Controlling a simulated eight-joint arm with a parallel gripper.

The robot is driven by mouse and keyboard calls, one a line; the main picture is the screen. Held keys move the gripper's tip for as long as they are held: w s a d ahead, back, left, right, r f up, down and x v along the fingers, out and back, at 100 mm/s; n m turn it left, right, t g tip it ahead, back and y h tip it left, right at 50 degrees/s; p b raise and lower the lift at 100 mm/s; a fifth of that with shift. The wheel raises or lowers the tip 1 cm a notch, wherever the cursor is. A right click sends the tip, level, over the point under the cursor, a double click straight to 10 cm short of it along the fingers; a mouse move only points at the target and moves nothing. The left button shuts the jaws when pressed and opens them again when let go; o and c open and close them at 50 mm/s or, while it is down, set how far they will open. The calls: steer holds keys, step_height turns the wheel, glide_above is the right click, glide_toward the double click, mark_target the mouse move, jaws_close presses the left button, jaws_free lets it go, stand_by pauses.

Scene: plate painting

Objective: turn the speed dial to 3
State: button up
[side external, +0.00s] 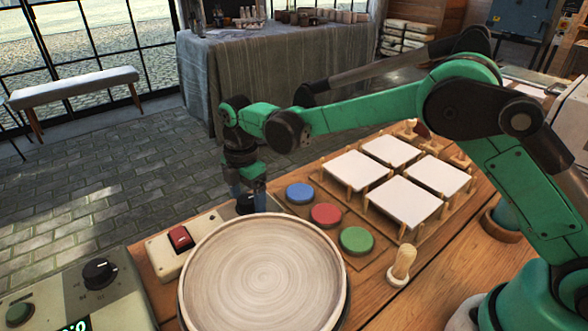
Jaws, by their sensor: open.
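The black dial (100,273) sits on top of a grey control box (120,300) at the lower left, with small markings around it too small to read. I cannot tell its setting. My gripper (246,200) points down behind the round plate, well to the right of this dial and apart from it. Its fingers are open, and a dark shape shows at their tips; I cannot tell what it is. A green display at the bottom edge of the box is cut off.
A large round plate (262,275) fills the front middle. A red switch (181,238) on a pale box stands between the dial and my gripper. Blue (300,193), red (326,215) and green (356,240) discs, a wooden stamp (402,265) and several white tiles lie to the right.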

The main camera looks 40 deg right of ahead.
jaws_close()
steer(key=shift+m, duration=0.3)
steer(key=m, duration=0.5)
steer(key=shift+m, duration=0.4)
steer(key=m, duration=1.1)
steer(key=shift+s+a+m, duration=0.1)
steer(key=shift+m, duration=0.2)
steer(key=m, duration=0.6)
